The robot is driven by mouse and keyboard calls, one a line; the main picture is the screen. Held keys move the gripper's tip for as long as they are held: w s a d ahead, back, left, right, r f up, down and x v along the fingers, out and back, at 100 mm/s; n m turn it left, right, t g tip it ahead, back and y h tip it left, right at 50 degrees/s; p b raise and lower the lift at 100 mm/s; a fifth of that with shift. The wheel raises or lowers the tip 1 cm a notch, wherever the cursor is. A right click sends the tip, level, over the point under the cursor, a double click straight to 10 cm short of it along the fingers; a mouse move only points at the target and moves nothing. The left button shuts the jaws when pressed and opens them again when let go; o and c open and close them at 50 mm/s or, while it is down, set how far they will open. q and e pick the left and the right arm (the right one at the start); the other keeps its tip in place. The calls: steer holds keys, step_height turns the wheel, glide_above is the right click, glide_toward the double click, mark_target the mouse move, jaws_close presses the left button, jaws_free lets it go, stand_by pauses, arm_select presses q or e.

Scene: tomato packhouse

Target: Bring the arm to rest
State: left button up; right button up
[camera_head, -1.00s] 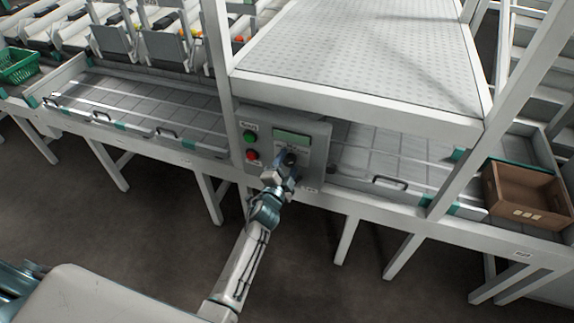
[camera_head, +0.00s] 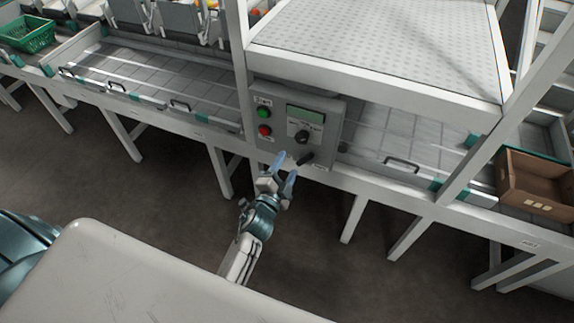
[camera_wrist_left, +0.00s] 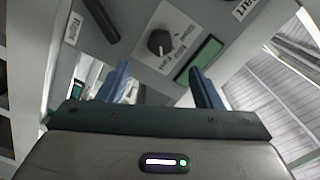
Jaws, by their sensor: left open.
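My left gripper (camera_head: 282,170) is open and empty, just in front of and below the grey control panel (camera_head: 335,112). The panel carries a green button (camera_head: 264,112), a red button (camera_head: 264,131), a small green display (camera_head: 306,116), a dark rotary knob (camera_head: 301,137) and a black lever (camera_head: 305,158). In the left wrist view the two blue fingers (camera_wrist_left: 160,88) stand apart, with the knob (camera_wrist_left: 159,42) beyond them and the lever (camera_wrist_left: 100,18) at upper left. Nothing lies between the fingers. My right gripper is not in view.
A conveyor bench (camera_head: 150,75) runs along the back, with a perforated white platform (camera_head: 390,45) above the panel. A green basket (camera_head: 28,35) stands at far left and a brown box (camera_head: 535,183) at right. The dark floor (camera_head: 130,190) before the bench is clear.

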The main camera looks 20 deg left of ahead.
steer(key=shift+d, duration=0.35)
